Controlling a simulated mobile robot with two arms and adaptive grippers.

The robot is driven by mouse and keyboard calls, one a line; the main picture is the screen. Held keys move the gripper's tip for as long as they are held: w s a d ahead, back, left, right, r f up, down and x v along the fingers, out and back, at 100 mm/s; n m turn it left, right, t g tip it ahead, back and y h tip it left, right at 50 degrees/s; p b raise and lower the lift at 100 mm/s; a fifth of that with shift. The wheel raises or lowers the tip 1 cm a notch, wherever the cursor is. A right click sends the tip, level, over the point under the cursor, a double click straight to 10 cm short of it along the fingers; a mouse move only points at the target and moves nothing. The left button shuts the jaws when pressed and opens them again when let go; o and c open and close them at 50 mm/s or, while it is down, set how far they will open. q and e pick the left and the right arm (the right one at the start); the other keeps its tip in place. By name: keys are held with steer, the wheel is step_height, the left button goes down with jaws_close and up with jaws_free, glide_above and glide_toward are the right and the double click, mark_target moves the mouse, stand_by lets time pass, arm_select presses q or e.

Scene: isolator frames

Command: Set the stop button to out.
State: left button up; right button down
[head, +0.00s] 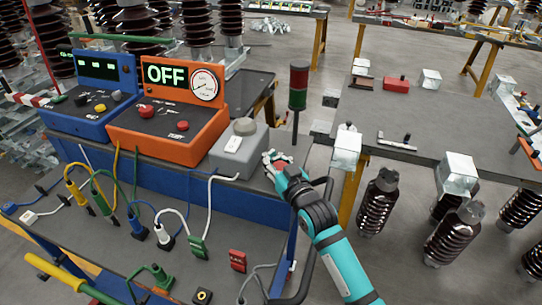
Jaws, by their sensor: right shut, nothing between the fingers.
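My right gripper (274,158) is shut and empty, at the right end of the bench beside the grey box. A small red part shows at the gripper; I cannot tell whether it belongs to the gripper or to something behind it. The orange control box (150,140) has an OFF display, a round gauge, a red button (147,111) at its left and a red knob (183,125) lower right. I cannot tell which is the stop button, or whether either is in or out. My gripper is apart from both. My left gripper is not in view.
A blue control box (85,110) stands left of the orange one. The grey box (238,152) with a rounded grey top lies between the orange box and my gripper. A red-green signal lamp (298,85) stands behind my gripper. Cables and plugs cover the lower front shelf.

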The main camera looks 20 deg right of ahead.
steer(key=shift+s, duration=0.15)
steer(key=c, duration=1.6)
jaws_free()
steer(key=shift+s+d+r, duration=0.1)
steer(key=shift+s+r, duration=0.1)
steer(key=shift+c, duration=0.2)
steer(key=o, duration=0.6)
steer(key=shift+r, duration=0.1)
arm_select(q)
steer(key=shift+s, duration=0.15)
arm_select(e)
steer(key=s+d, duration=0.2)
steer(key=s, duration=0.9)
steer(key=shift+s+d, duration=0.15)
steer(key=shift+s, duration=0.25)
